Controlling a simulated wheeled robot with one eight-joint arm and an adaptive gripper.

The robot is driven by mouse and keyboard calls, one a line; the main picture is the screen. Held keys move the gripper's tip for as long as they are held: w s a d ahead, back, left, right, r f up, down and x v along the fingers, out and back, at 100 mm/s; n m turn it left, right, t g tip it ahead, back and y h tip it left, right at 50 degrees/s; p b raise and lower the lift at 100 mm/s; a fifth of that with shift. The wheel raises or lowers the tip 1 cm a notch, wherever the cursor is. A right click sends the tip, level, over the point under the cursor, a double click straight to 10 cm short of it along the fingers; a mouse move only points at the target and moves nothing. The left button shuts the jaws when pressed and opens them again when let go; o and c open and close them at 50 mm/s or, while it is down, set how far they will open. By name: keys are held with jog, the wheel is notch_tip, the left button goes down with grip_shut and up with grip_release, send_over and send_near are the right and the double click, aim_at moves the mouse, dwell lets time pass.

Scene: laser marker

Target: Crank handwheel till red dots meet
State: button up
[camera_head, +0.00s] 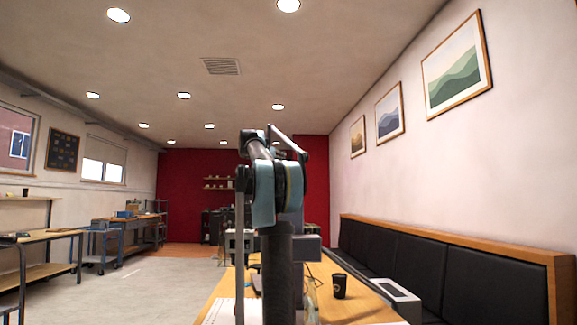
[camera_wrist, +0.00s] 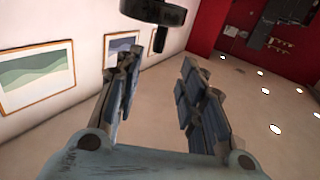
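In the wrist view, a dark round wheel (camera_wrist: 152,11), which looks like the handwheel, is cut off by the top edge. A short dark handle (camera_wrist: 160,40) sticks out from it. My gripper (camera_wrist: 156,66) is open, its two fingers spread on either side of the space below the handle. Nothing is between the fingers, and the handle looks a little beyond the fingertips. Whether either finger touches it I cannot tell. In the head view, my arm (camera_head: 278,190) stands in the middle and hides most of what is behind it. No red dots are visible in either view.
A wooden table (camera_head: 350,297) lies ahead with a black cup (camera_head: 340,286) and a grey-white box (camera_head: 395,298) at its right. A black padded bench (camera_head: 410,262) runs along the right wall. Open grey floor (camera_head: 170,280) lies to the left.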

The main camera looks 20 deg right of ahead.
jog(key=x, duration=1.4)
jog(key=shift+s+f, duration=0.1)
grip_shut()
